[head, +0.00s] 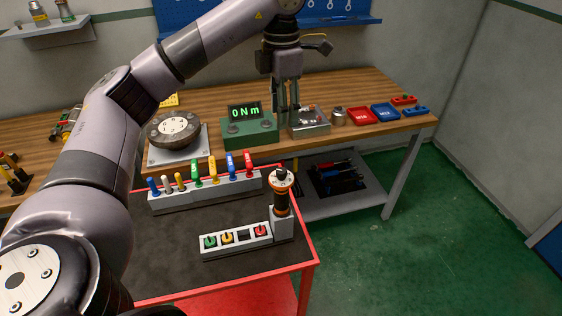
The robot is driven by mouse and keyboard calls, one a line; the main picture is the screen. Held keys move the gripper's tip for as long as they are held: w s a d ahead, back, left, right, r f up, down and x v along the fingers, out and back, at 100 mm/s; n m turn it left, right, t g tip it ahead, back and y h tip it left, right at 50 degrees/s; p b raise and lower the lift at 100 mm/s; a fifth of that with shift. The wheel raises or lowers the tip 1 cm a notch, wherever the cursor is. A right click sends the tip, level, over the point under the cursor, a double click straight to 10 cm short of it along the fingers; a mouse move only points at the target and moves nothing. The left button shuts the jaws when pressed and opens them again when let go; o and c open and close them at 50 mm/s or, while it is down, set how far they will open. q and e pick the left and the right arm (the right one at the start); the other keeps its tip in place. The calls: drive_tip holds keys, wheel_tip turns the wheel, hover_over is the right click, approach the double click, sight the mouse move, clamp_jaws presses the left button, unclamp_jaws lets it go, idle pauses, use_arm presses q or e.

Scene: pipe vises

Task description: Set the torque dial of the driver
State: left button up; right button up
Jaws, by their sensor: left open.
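The driver (281,204) stands upright in a grey holder (282,224) at the right of the red-edged cart. It has an orange and black body. Its pale round dial (281,179) with a dark centre faces up; the marks on it are too small to read. My left gripper (288,108) points down over the wooden bench, behind the driver and apart from it. It is open, with nothing seen between its fingers. My right gripper is not in view.
Coloured bits (214,171) stand in a rack; a block (235,240) holds coloured round pieces. The cart's dark top (170,245) is mostly clear.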

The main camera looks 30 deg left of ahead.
use_arm(q)
drive_tip(key=f, duration=0.2)
drive_tip(key=p, duration=0.3)
approach(280, 171)
wheel_tip(280, 171, down, 8)
drive_tip(key=shift+r, duration=0.15)
drive_tip(key=shift+f, duration=0.55)
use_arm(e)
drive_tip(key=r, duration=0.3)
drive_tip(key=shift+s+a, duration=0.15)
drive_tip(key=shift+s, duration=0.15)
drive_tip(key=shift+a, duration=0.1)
